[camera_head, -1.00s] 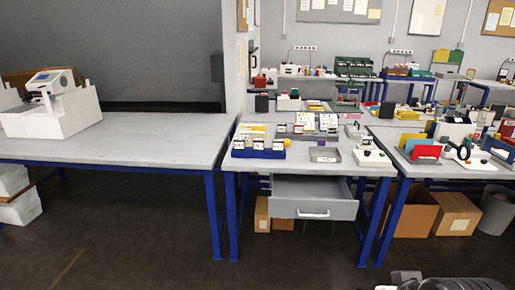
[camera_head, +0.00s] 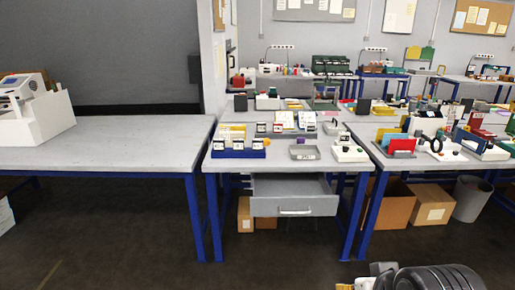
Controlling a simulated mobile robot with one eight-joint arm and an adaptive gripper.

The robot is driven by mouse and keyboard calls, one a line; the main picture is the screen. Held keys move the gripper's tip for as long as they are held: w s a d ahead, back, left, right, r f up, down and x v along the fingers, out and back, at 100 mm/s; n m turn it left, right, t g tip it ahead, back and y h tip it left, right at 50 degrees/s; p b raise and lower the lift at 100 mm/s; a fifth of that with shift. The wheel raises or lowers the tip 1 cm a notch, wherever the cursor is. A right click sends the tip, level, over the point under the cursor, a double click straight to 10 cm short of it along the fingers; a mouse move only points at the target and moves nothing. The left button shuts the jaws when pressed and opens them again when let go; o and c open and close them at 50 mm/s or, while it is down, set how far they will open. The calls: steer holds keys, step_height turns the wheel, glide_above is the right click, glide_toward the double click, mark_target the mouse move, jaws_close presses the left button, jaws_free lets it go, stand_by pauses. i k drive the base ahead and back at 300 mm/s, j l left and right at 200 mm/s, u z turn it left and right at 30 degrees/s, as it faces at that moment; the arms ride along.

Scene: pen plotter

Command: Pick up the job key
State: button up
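I cannot make out a job key for certain; the items on the benches are too small to tell. On the middle bench (camera_head: 283,166) stand a blue rack (camera_head: 238,153) with several white-fronted dark items, a shallow grey tray (camera_head: 304,153) and a white box (camera_head: 349,154) with a dark green knob. A drawer (camera_head: 293,205) under this bench stands open. Dark and grey parts, likely of my own arm, show at the bottom right edge. No gripper fingers are visible, so I cannot see what my gripper holds.
A long bare bench (camera_head: 120,150) on the left carries a white machine (camera_head: 35,120) at its far left. A right bench holds red and blue upright panels (camera_head: 398,145). Cardboard boxes (camera_head: 432,204) and a grey bin (camera_head: 468,198) stand below. The dark floor in front is clear.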

mark_target(238, 144)
steer(key=i+j+z, duration=0.1)
steer(key=i+j, duration=0.65)
steer(key=i+j+z, duration=0.15)
steer(key=i+j, duration=0.2)
steer(key=j, duration=0.15)
steer(key=i+j, duration=0.35)
steer(key=i+j+z, duration=0.15)
steer(key=i+j, duration=0.2)
steer(key=j, duration=0.2)
steer(key=i+j, duration=0.3)
steer(key=j, duration=0.2)
steer(key=i+j+z, duration=0.15)
steer(key=i+j, duration=0.15)
steer(key=j, duration=0.2)
steer(key=i+j+z, duration=0.1)
steer(key=i+j, duration=0.2)
steer(key=j, duration=0.25)
